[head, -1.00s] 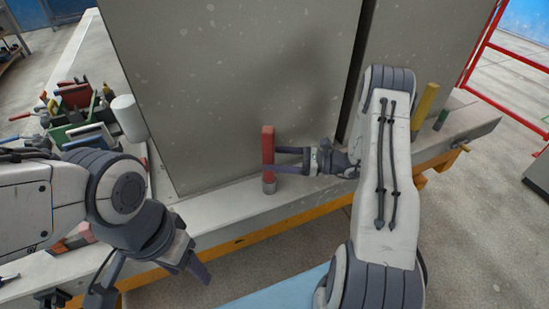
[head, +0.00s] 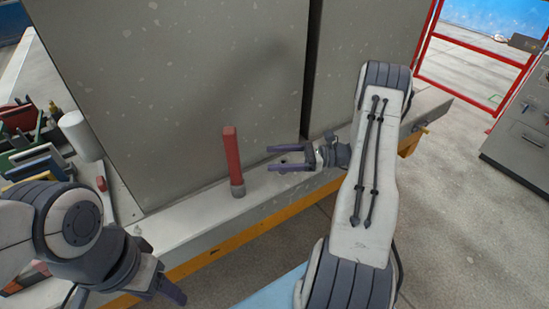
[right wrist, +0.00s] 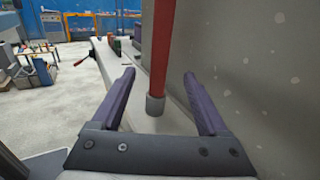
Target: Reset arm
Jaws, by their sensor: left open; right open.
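My right gripper (head: 285,165) is open and empty in the head view, its two dark fingers pointing left above the ledge of the mould. A red rod with a grey lower end (head: 232,160) stands upright on the ledge, apart from the fingertips and to their left. In the right wrist view the red rod (right wrist: 160,50) shows beyond and between the spread fingers of the right gripper (right wrist: 158,85). My left gripper (head: 172,292) is low at the left in the head view, away from the rod; its fingers are partly hidden.
A tall grey panel (head: 180,90) rises right behind the rod. Tools and a white cylinder (head: 80,135) crowd the ledge at the left. A red rail frame (head: 470,55) and a grey cabinet (head: 525,135) stand at the right. The floor at right is clear.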

